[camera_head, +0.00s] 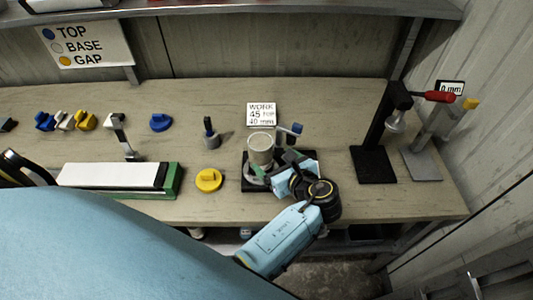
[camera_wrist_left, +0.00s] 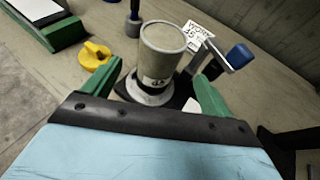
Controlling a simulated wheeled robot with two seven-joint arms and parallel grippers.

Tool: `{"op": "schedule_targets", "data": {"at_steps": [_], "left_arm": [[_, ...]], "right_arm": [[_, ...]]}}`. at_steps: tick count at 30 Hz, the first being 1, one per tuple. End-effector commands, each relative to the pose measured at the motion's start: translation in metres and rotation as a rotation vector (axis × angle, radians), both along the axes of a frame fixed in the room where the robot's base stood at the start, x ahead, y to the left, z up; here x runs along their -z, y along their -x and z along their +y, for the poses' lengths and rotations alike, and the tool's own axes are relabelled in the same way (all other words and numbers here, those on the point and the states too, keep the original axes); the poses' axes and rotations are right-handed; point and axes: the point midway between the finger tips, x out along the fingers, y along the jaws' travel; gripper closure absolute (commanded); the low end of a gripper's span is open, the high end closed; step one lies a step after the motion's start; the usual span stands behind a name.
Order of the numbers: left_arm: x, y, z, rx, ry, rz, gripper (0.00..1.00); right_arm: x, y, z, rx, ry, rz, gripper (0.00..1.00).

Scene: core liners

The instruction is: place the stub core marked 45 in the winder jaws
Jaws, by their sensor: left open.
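The stub core (camera_head: 260,147) is a pale grey open-topped cylinder. My left gripper (camera_wrist_left: 157,80) is open, with one green finger on each side of the core's lower part and gaps showing. In the head view the left gripper (camera_head: 281,171) is at the winder's right front.
A sign (camera_head: 261,114) reading WORK 45 stands behind the winder. A yellow knobbed disc (camera_head: 208,179) and a green-framed white block (camera_head: 115,176) lie to the left. A black stand with a red lever (camera_head: 373,164) is on the right. Blue and yellow pieces line the back left.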

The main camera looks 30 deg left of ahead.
Motion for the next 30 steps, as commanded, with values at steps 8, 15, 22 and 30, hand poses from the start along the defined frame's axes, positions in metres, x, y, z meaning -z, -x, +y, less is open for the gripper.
{"op": "schedule_targets", "data": {"at_steps": [8,15,22,30], "left_arm": [[-0.012,0.014,-0.025,-0.001,0.0,0.0,0.15],[-0.013,0.015,-0.026,-0.001,-0.001,0.0,0.15],[-0.003,0.025,-0.017,-0.046,0.075,-0.039,0.15],[0.045,0.103,0.025,-0.475,0.659,-0.388,0.15]], "right_arm": [[0.001,0.0,0.0,0.0,0.0,0.0,1.0],[0.001,0.0,0.0,0.0,0.0,0.0,1.0],[0.001,0.0,0.0,0.0,-0.001,0.0,1.0],[0.001,0.0,0.001,0.0,-0.001,0.0,1.0]]}}
